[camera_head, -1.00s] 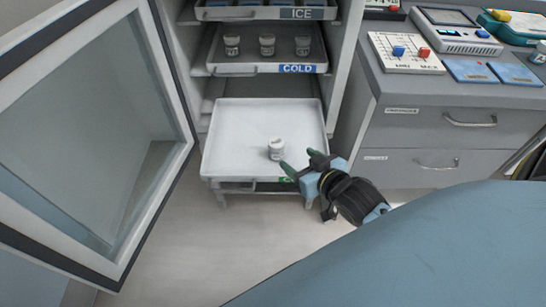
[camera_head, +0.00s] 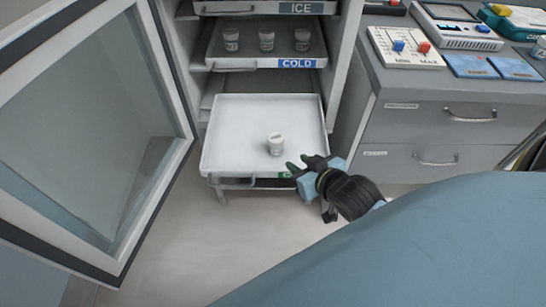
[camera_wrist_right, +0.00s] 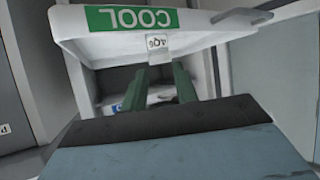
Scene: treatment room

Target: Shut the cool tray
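The cool tray (camera_head: 235,130) is a shallow white tray, pulled out of the cabinet's lowest visible level. A small white jar (camera_head: 276,146) stands upright on it, right of the middle. My right gripper (camera_head: 299,163) is at the tray's front right corner, partly covering its green label. In the right wrist view, the green COOL label (camera_wrist_right: 131,19) appears upside down on the tray front. My left gripper is not in view.
The glass cabinet door (camera_head: 85,130) stands open at the left. The COLD tray (camera_head: 232,62) above holds several jars, and the ICE tray (camera_head: 240,8) is higher. A grey drawer unit (camera_head: 440,125) stands right. A blue padded surface (camera_head: 400,260) fills the lower right.

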